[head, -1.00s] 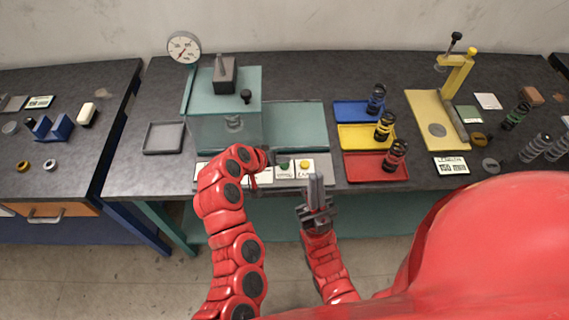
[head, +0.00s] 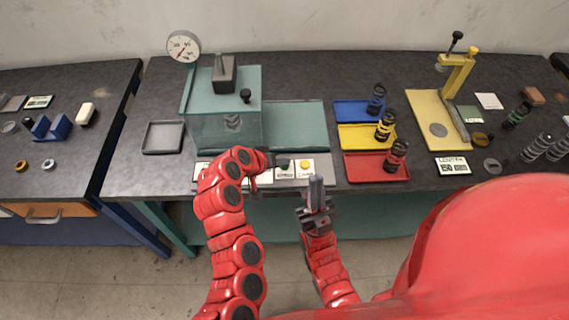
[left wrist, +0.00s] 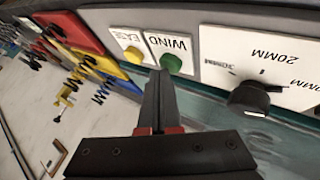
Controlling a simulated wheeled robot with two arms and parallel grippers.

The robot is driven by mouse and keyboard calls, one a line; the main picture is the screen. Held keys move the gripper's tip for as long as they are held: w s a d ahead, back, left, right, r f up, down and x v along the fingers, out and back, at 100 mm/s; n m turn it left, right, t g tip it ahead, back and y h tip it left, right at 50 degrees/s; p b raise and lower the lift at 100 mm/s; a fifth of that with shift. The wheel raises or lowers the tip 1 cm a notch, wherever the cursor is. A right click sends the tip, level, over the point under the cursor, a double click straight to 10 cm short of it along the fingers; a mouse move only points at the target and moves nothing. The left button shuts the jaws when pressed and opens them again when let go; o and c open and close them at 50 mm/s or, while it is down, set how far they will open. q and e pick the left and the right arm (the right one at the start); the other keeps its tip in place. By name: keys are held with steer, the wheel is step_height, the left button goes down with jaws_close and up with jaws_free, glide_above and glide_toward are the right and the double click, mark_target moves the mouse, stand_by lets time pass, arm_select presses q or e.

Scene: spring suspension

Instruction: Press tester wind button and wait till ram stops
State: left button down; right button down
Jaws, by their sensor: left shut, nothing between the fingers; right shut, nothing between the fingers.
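The teal tester (head: 205,105) stands on the middle table, with a spring (head: 233,122) inside it and a round dial gauge (head: 183,46) at its upper left. Its front panel carries a green WIND button (left wrist: 171,63) and a yellow EASE button (head: 304,164), which also shows in the left wrist view (left wrist: 134,54). My left gripper (head: 282,162) is shut and empty, hiding the green button in the head view. In the left wrist view its fingertips (left wrist: 159,76) are right at the green button; I cannot tell whether they touch. My right gripper (head: 316,184) is shut and empty, in front of the panel.
A black knob (left wrist: 248,98) sits beside the WIND label. Blue, yellow and red trays (head: 352,170) with dark springs stand to the right, then a yellow stand (head: 425,110). An empty grey tray (head: 163,138) lies left of the tester.

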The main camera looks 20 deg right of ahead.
mark_target(282, 167)
arm_select(q)
steer(key=shift+f, duration=0.3)
steer(key=shift+r, duration=0.15)
stand_by(0.3)
steer(key=shift+r+p, duration=0.3)
steer(key=shift+r, duration=0.55)
steer(key=shift+r+p, duration=1.3)
steer(key=shift+r, duration=1.25)
steer(key=shift+f, duration=0.1)
